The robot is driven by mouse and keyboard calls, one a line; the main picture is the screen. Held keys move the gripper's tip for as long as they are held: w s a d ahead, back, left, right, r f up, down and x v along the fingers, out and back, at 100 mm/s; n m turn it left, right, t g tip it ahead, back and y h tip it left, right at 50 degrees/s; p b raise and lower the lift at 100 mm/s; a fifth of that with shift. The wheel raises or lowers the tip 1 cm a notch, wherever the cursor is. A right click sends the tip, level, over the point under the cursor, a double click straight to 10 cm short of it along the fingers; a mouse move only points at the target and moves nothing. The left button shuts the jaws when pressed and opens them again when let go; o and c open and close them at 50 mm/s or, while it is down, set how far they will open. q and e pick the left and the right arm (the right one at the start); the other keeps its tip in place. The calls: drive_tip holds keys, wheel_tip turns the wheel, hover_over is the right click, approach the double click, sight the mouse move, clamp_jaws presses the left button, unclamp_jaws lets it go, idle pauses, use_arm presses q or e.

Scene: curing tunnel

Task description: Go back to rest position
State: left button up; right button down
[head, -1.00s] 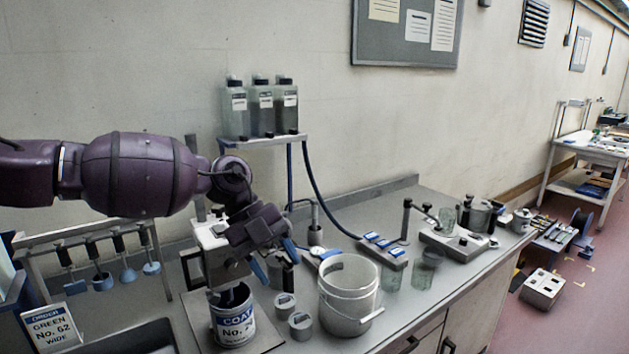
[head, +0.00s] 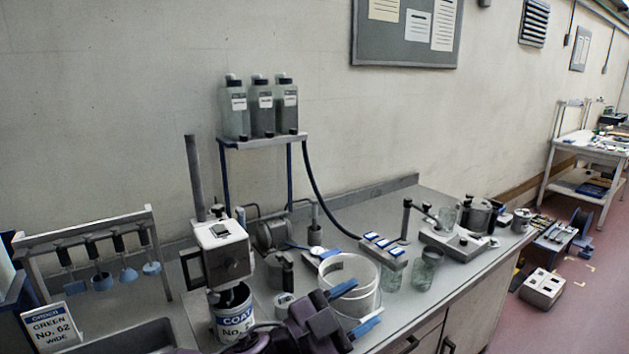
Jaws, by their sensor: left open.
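My left gripper (head: 357,307) shows low in the middle of the head view, in front of the white bucket (head: 368,272). Its two blue-tipped fingers are spread apart with nothing between them. The can labelled COAT (head: 233,318) stands under the mixer head (head: 222,255), to the left of the gripper. My right gripper is not in view.
An order card (head: 50,329) stands at the lower left near a rack of hanging tools (head: 95,245). A shelf with several bottles (head: 262,105) is at the wall. Glass jars (head: 426,266) stand right of the bucket.

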use_arm(q)
drive_tip(key=s+a+f+n+t+y, duration=0.2)
drive_tip(key=a+f+n+y, duration=0.55)
drive_tip(key=a, duration=0.25)
drive_tip(key=s+a+f+n+t+y, duration=0.1)
drive_tip(key=s+a+f+n+y, duration=0.1)
drive_tip(key=a+f+n+y, duration=0.7)
drive_tip(key=s+a+f+n+g+y, duration=0.1)
drive_tip(key=s+a+f+g, duration=0.25)
drive_tip(key=s+a, duration=0.5)
drive_tip(key=s+a+f+n+g+y, duration=0.1)
drive_tip(key=s+a+f+n+g, duration=0.15)
drive_tip(key=s+a+g, duration=0.65)
drive_tip(key=w+d+f+m+t, duration=0.1)
drive_tip(key=w+f+t, duration=0.1)
drive_tip(key=f+t, duration=0.3)
drive_tip(key=w+d+f+t, duration=0.1)
drive_tip(key=w+f+t, duration=0.1)
drive_tip(key=f+t, duration=0.4)
drive_tip(key=shift+d+f+m+b, duration=0.3)
drive_tip(key=shift+f+m+b, duration=0.1)
drive_tip(key=shift+f, duration=0.1)
drive_tip(key=shift+w+t, duration=0.1)
drive_tip(key=shift+t, duration=0.15)
drive_tip(key=shift+c, duration=1)
